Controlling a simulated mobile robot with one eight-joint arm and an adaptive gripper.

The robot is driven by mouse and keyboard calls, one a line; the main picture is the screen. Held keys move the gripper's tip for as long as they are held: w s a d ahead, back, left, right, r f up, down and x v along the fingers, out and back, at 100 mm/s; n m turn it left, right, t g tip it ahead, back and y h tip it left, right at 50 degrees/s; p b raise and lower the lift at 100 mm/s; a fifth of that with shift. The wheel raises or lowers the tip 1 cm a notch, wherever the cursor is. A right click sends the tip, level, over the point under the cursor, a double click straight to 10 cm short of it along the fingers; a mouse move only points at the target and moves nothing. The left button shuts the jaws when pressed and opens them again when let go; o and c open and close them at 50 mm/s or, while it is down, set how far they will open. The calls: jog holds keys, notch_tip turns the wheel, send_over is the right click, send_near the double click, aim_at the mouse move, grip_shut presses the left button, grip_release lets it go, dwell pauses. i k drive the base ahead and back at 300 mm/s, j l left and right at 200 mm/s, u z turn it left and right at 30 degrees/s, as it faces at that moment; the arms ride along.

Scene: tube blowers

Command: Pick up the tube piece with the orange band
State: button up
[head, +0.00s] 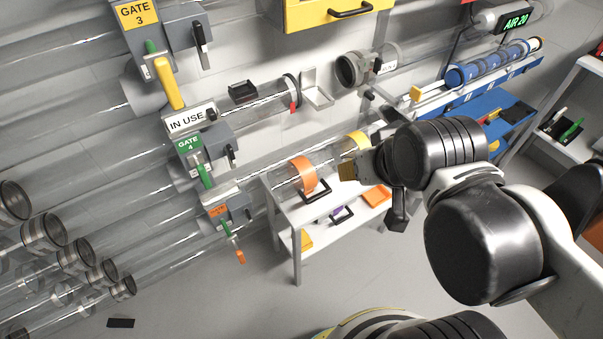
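The clear tube piece with the orange band (303,175) lies tilted in the picture over the white table (283,215), left of my gripper. A black handle (317,191) shows at its lower right side. A yellow band (356,141) shows just up and right of it; I cannot tell whether it is on a separate piece. My gripper (352,170) is at the right end of the clear tube, with a tan pad facing left. It overlaps the tube in the picture, and I cannot tell whether it touches. Its far finger is hidden, so its opening is unclear.
A blue rack (490,75) holds a blue-banded tube at upper right. The floor (220,290) below left is mostly clear.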

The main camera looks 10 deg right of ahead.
aim_at(300, 175)
jog(key=k+j+z, duration=0.15)
jog(key=j+z, duration=0.2)
jog(key=k+j+z, duration=0.15)
jog(key=j+z, duration=0.2)
jog(key=k+j+z, duration=0.2)
jog(key=z, duration=0.15)
